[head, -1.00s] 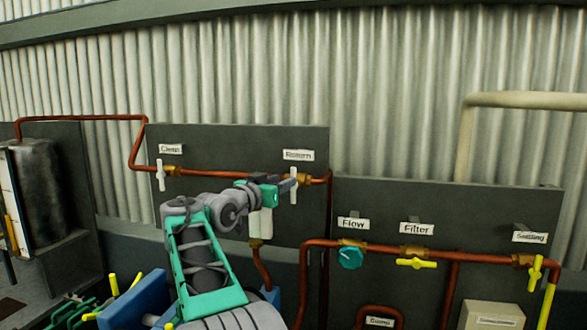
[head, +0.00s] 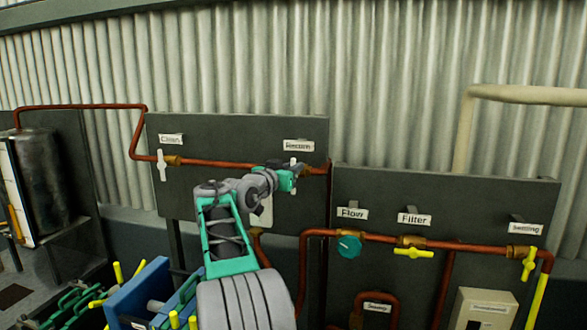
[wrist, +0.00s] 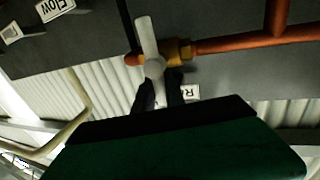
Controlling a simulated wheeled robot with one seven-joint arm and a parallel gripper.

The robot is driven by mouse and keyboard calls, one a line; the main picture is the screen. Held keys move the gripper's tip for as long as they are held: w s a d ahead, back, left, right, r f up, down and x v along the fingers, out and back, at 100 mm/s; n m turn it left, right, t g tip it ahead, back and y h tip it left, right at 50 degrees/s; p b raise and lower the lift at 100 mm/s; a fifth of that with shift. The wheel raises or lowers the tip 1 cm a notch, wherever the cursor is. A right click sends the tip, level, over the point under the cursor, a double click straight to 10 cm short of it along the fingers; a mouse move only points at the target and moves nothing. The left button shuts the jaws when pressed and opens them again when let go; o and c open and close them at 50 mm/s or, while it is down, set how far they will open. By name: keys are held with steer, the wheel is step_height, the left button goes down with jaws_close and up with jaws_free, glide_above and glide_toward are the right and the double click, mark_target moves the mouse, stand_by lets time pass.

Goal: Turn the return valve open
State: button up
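The return valve has a white lever handle (wrist: 149,42) on a brass body (wrist: 179,50). In the wrist view the handle lies crosswise to the copper pipe. My gripper (head: 291,176) is at the valve. In the wrist view its two dark fingers (wrist: 159,91) stand apart, around the near end of the handle. I cannot tell whether they touch it.
The clean valve (head: 162,165) has an upright white handle on the same panel at left. The teal flow valve (head: 349,246), yellow filter valve (head: 413,253) and yellow settling valve (head: 528,264) sit on the right panel. A copper pipe (head: 215,162) runs along the left panel.

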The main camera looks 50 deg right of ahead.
jaws_close()
steer(key=shift+w+n, duration=0.1)
steer(key=shift+n, duration=0.3)
steer(key=shift+w+a+f+n+t+h+b, duration=0.35)
steer(key=shift+n+t+b, duration=0.55)
steer(key=shift+n, duration=2.45)
steer(key=shift+w+f+n+t+h+b, duration=0.2)
steer(key=shift+w+f+n+t+b, duration=0.55)
steer(key=shift+n, duration=2.65)
steer(key=shift+w+a+f+n+t+h+b, duration=0.2)
steer(key=shift+n+t+b, duration=0.85)
steer(key=shift+n, duration=2.3)
steer(key=shift+f+t, duration=0.1)
steer(key=shift+t, duration=0.2)
steer(key=o, duration=0.6)
jaws_free()
